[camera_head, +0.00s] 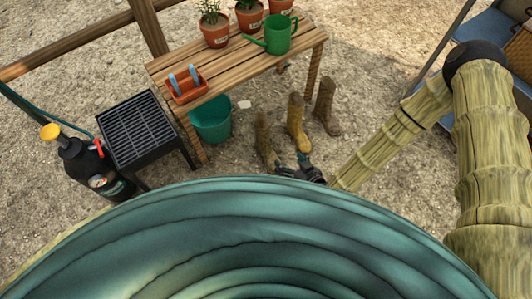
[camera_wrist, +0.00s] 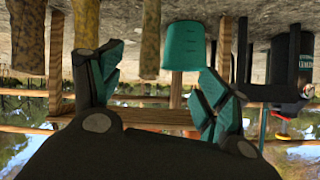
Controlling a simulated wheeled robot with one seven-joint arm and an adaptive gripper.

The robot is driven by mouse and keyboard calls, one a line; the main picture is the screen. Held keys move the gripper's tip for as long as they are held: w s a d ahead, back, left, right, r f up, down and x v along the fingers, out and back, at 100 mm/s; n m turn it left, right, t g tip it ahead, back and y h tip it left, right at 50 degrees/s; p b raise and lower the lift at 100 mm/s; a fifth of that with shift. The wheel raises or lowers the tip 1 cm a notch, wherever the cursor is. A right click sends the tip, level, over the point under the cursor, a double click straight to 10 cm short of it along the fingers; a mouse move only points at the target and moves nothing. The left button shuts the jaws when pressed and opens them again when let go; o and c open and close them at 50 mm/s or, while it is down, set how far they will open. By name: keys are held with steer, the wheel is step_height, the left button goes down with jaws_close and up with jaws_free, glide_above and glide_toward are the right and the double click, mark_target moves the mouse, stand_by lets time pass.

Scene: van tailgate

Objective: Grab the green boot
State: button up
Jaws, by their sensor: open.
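Three boots stand upright on the gravel. The leftmost in the head view is a dull olive-green boot (camera_head: 263,141). A yellow boot (camera_head: 297,124) is in the middle and a brown boot (camera_head: 325,106) is on the right. My gripper (camera_head: 297,169) is open and empty, low in front of the green and yellow boots. In the wrist view, which is upside down, the green boot (camera_wrist: 151,40) appears between the spread fingers of my gripper (camera_wrist: 162,64), beyond the tips. The yellow boot (camera_wrist: 85,25) is partly behind the left finger. The brown boot (camera_wrist: 28,37) is farther left.
A green bucket (camera_head: 212,121) stands left of the boots, beneath a wooden table (camera_head: 235,66) bearing pots, a watering can (camera_head: 279,35) and an orange tray (camera_head: 187,89). A black grill (camera_head: 137,131) and gas bottle (camera_head: 95,171) are farther left.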

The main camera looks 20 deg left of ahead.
mark_target(268, 138)
steer(key=w+a+f+n+t+y+b, duration=0.1)
steer(key=w+a+f+b, duration=0.1)
steer(key=w+f+b, duration=0.1)
steer(key=w+a+f+t+y+b, duration=0.1)
steer(key=w+a+f+t+b, duration=0.1)
steer(key=b, duration=0.4)
steer(key=w+a+f+n+t+y+b, duration=0.1)
steer(key=w+a+f+y+b, duration=0.1)
steer(key=w+a+f+b, duration=0.1)
steer(key=shift+w+a+f+n+t+b, duration=0.35)
steer(key=shift+w+a+b, duration=0.45)
steer(key=shift+b, duration=0.35)
steer(key=b+x, duration=0.2)
steer(key=x, duration=0.2)
steer(key=shift+w+a, duration=0.15)
steer(key=shift+w, duration=0.15)
steer(key=shift+b+x, duration=1.8)
steer(key=shift+x, duration=0.75)
steer(key=shift+r, duration=0.1)
jaws_close()
steer(key=shift+r, duration=0.1)
